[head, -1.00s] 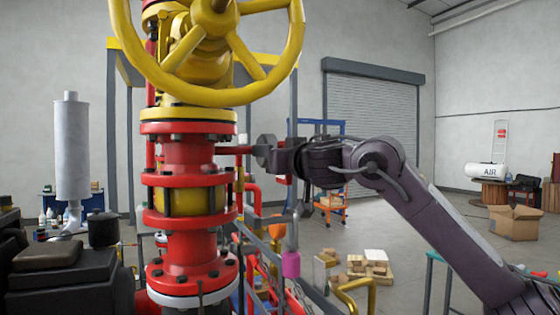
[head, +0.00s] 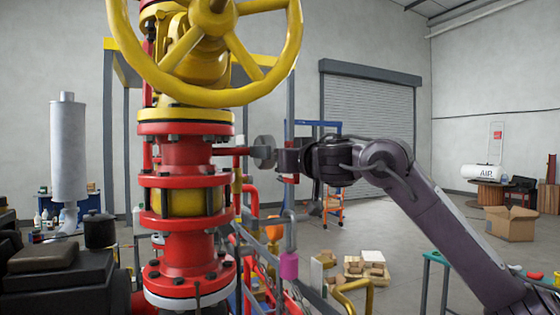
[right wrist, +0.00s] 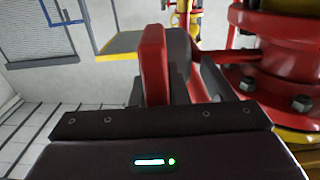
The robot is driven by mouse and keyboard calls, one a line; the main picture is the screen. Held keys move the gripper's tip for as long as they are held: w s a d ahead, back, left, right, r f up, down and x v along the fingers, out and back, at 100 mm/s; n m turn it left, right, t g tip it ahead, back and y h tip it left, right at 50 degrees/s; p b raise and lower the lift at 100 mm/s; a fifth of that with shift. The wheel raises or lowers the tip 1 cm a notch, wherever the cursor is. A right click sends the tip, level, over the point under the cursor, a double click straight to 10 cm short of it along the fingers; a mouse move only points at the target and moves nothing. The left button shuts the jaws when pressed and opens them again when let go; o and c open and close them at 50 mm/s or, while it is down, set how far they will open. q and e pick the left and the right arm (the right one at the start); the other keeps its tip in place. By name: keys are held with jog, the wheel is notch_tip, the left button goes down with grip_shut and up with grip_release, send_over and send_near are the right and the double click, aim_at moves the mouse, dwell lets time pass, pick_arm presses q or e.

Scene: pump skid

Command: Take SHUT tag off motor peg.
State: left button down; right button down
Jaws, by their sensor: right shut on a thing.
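My right gripper (head: 283,160) is at the middle of the head view, just right of a grey disc (head: 264,152) on the end of a red stub from the red valve body. In the right wrist view it is shut on a flat red tag (right wrist: 153,60), which stands upright between the fingers. The tag's lettering is not readable. The grey disc also shows close behind the tag in the wrist view (right wrist: 178,50). In the head view only a small red piece of the tag (head: 291,178) shows below the gripper. I cannot make out the motor peg. My left gripper is out of view.
The red flanged valve (head: 187,160) with its yellow handwheel (head: 284,62) stands close on the left. Pipes and a pink-sleeved post (head: 289,264) lie below the gripper. The space right of the gripper is fairly open.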

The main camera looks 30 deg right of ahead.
jog(key=d, duration=0.6)
jog(key=shift+s+d+r, duration=0.15)
jog(key=shift+s+r, duration=0.1)
jog(key=shift+s, duration=0.1)
dwell(0.4)
dwell(0.5)
